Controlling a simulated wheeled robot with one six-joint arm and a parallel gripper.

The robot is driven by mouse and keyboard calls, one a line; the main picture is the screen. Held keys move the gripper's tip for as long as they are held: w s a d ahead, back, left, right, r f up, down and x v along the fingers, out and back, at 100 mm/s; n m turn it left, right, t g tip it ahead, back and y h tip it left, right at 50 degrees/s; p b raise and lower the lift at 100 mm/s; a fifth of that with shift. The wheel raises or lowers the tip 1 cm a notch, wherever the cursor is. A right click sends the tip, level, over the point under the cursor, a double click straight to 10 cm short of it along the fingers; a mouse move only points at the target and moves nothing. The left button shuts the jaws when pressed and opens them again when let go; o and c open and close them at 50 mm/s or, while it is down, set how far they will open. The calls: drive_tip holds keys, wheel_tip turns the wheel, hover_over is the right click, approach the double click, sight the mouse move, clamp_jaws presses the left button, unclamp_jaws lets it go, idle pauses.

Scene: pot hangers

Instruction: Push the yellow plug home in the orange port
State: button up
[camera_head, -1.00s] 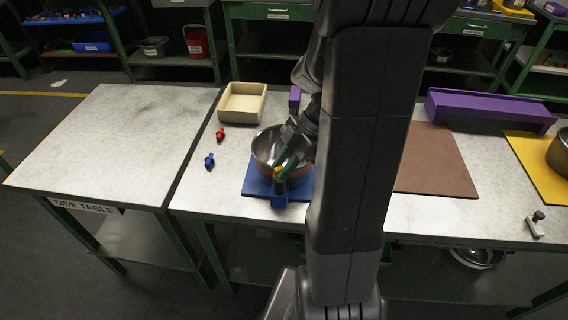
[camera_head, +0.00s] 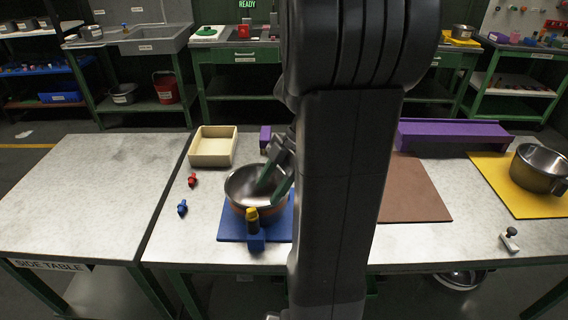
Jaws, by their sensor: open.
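A small upright piece with a yellow top (camera_head: 252,214) and a dark body stands on a blue block (camera_head: 256,241) in front of the metal bowl; I take it for the yellow plug. How deep it sits cannot be told. I cannot make out an orange port. My gripper (camera_head: 269,188) has green fingers, held apart and empty. It reaches down over the bowl, behind and a little right of the yellow top, apart from it. My arm hides the area to the right.
The metal bowl (camera_head: 243,187) sits on a blue mat (camera_head: 230,229). A red piece (camera_head: 192,180) and a blue piece (camera_head: 182,207) lie to the left. A cream tray (camera_head: 213,147) and a purple block (camera_head: 265,138) stand behind. The side table (camera_head: 80,190) is clear.

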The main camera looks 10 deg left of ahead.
sight(250, 219)
drive_tip(key=v, duration=0.7)
idle(0.3)
drive_tip(key=x, duration=1.3)
drive_tip(key=shift+s+a+f, duration=0.1)
drive_tip(key=shift+s+f, duration=0.05)
drive_tip(key=shift+f, duration=0.2)
drive_tip(key=shift+r+p, duration=0.4)
drive_tip(key=shift+p, duration=0.1)
drive_tip(key=shift+r, duration=0.1)
